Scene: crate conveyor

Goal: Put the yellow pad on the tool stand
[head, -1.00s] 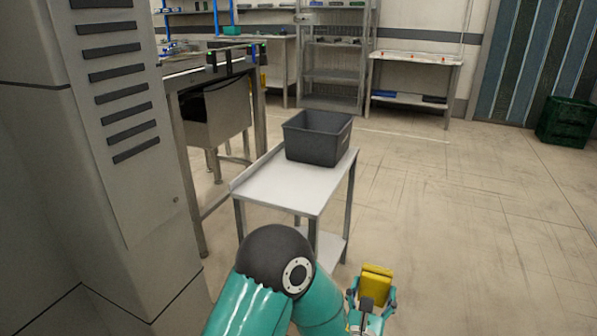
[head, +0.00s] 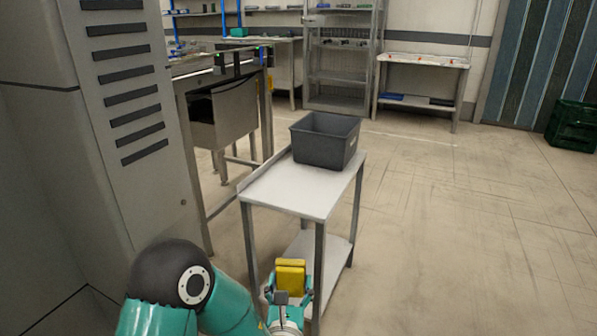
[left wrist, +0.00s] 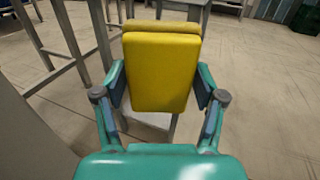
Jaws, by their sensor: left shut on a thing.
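The yellow pad (head: 290,277) is held in my left gripper (head: 289,294), in front of the near legs of a small table in the head view. In the left wrist view the pad (left wrist: 161,72) sits upright between the two teal fingers of the left gripper (left wrist: 161,88), which are shut on its sides. The small table, which may be the tool stand (head: 290,190), has a light top and a lower shelf. The pad is lower than its top and on the near side. My right gripper is not in view.
A dark grey crate (head: 325,142) stands on the far part of the table top; the near part is bare. A tall grey cabinet (head: 120,110) is close on the left. The floor (head: 450,230) to the right is open. A green crate (head: 573,126) is far right.

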